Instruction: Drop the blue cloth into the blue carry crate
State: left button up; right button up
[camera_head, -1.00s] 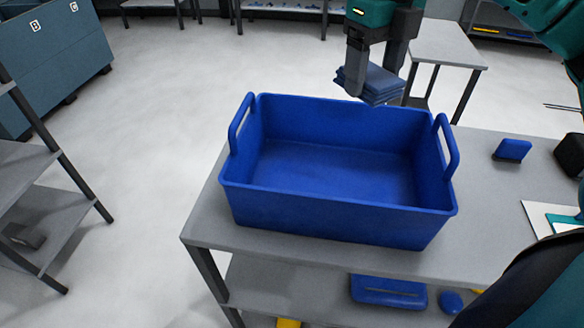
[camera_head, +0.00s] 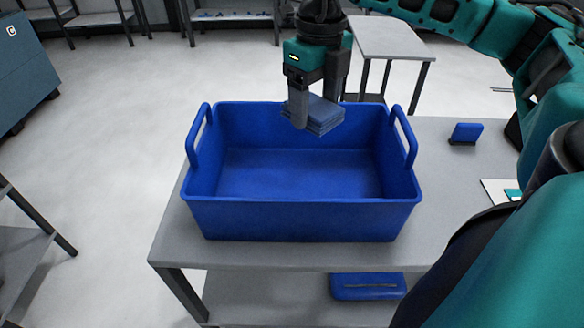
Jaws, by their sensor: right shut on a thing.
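The blue carry crate (camera_head: 300,220) stands on the grey table, with a raised handle at each end. I see no thing inside it. My right gripper (camera_head: 315,112) points down over the crate's back part. My left gripper is not in view.
The grey table (camera_head: 450,190) holds a small blue block (camera_head: 466,133) and a white and teal card (camera_head: 499,190) to the right. A blue lidded case (camera_head: 367,287) lies on the lower shelf. Another grey table (camera_head: 390,38) stands behind.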

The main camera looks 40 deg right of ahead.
jog(key=o, duration=1.1)
jog(key=shift+r, duration=0.1)
notch_tip(320, 180, up, 13)
jog(key=shift+p, duration=0.45)
jog(key=shift+f, duration=0.2)
